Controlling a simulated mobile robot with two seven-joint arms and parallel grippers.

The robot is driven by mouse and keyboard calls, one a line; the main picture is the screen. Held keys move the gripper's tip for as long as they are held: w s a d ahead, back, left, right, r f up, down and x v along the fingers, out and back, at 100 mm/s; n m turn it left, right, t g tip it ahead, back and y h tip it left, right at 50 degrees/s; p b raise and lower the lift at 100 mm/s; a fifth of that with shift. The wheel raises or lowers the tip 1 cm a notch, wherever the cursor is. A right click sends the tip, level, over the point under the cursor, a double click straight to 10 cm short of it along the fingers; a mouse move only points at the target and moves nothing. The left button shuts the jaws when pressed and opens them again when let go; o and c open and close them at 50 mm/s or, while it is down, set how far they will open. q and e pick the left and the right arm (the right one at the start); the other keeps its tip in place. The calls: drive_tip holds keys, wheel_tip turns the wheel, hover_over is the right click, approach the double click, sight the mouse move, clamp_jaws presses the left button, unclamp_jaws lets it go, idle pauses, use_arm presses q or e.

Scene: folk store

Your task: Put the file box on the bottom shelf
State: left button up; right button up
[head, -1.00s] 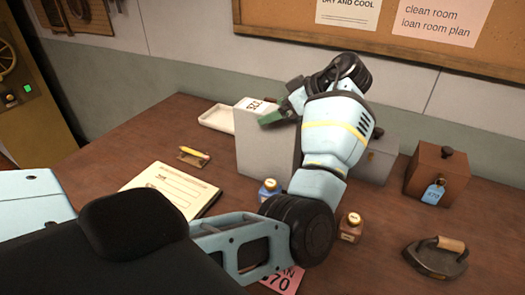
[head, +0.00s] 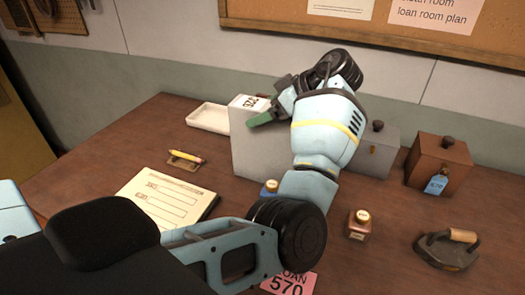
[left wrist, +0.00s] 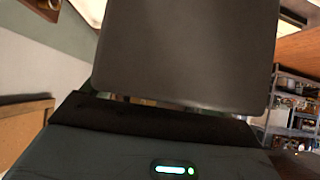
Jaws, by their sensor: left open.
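A pale grey upright file box (head: 257,152) with a numbered white label on top stands on the brown table, beyond the notepad. My left arm reaches over from the front, and my left gripper (head: 272,102) is open at the box's upper right part. One green finger shows against the upper near face; the other finger is mostly hidden, and I cannot tell whether either touches. A large dark flat panel (left wrist: 185,55) fills the left wrist view's upper middle; I cannot tell for sure that it is the box. My right gripper is out of view.
A white tray (head: 208,117), pencil holder (head: 184,164) and notepad (head: 165,200) lie left of the box. A grey box (head: 374,153), brown box (head: 437,165), iron (head: 446,252) and ink bottle (head: 359,226) stand right. Stocked shelves (left wrist: 296,120) show at the wrist view's right edge.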

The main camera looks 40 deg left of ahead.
use_arm(q)
drive_tip(key=shift+d, duration=0.15)
drive_tip(key=shift+c, duration=1)
clamp_jaws()
drive_tip(key=shift+r, duration=0.15)
